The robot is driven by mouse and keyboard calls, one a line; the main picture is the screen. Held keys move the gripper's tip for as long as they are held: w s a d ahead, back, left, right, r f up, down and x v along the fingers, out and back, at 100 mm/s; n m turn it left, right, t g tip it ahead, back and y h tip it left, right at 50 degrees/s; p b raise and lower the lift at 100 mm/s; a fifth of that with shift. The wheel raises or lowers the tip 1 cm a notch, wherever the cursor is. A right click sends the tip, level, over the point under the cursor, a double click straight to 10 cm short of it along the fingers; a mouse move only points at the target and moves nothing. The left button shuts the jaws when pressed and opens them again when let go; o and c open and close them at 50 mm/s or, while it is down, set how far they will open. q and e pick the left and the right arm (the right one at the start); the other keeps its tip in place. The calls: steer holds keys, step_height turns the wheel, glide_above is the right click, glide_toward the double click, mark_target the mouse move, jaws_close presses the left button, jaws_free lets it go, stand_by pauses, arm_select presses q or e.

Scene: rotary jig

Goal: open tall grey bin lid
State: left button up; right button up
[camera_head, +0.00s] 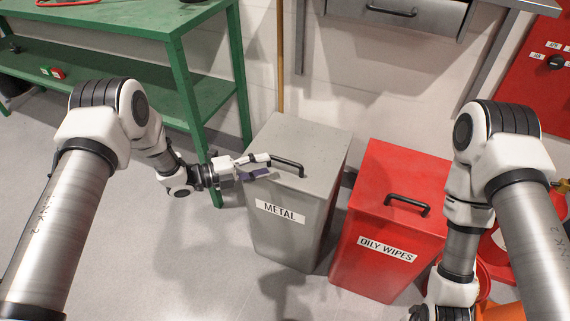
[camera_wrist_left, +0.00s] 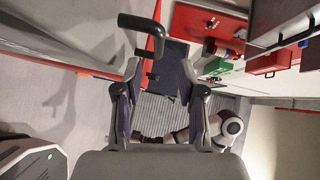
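The tall grey bin (camera_head: 318,210) labelled METAL stands on the floor in the middle of the head view. Its grey lid (camera_head: 290,131) is down and carries a black bar handle (camera_head: 288,166). My left gripper (camera_head: 268,163) is at the left end of this handle, over the lid's left side. Its two fingers are apart. In the left wrist view, the fingers (camera_wrist_left: 166,90) are spread, and the black handle (camera_wrist_left: 143,24) shows at the top, near the left finger's tip. I cannot tell whether they touch. My right gripper's fingers are not visible.
A red bin (camera_head: 385,245) labelled OILY WIPES stands close to the right of the grey bin. A green bench (camera_head: 180,75) is at the back left. A grey drawer unit (camera_head: 400,15) overhangs behind the bins. The floor at the left front is clear.

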mark_target(284, 160)
arm_select(q)
steer(key=x, duration=0.7)
steer(key=shift+w+f+b, duration=0.2)
steer(key=shift+b, duration=0.15)
jaws_close()
